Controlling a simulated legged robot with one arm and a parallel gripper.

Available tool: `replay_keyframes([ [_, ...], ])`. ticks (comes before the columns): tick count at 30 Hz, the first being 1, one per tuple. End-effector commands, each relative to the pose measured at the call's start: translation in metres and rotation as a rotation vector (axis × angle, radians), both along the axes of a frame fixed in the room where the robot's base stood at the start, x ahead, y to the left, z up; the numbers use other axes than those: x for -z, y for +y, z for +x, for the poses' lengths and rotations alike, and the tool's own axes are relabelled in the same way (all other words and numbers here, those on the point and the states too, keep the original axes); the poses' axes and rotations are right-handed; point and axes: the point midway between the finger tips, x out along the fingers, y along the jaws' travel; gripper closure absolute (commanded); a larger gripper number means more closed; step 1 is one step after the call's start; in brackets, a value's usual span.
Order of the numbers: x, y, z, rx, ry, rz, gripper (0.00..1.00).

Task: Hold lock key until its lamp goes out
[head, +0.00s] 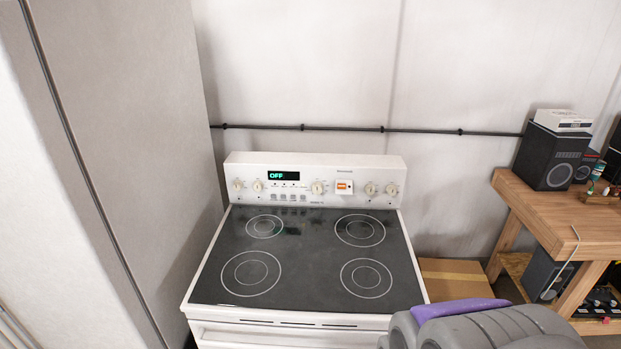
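A white electric stove (216,280) with a black glass cooktop (303,258) stands against the wall. Its upright back panel (315,168) carries several knobs, a row of small buttons (290,197) and a dark display (284,175) reading "OFF" in green. An orange lit patch (344,187) shows on a white plate right of the panel's centre. I cannot read which key is the lock key, nor tell which light is its lamp. My gripper is not in view.
A tall grey cabinet (120,150) stands close on the left. A wooden bench (560,215) with a black speaker (550,157) is at the right. A cardboard box (455,277) sits beside the stove. A grey and purple object (455,308) blocks the bottom right.

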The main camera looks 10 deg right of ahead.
Motion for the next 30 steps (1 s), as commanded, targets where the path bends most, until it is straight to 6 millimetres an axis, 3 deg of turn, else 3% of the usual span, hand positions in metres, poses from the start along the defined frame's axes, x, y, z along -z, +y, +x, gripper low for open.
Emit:
replay_keyframes([
  [15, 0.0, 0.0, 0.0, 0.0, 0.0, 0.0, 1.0],
  [30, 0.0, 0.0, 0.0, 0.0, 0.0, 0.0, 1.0],
])
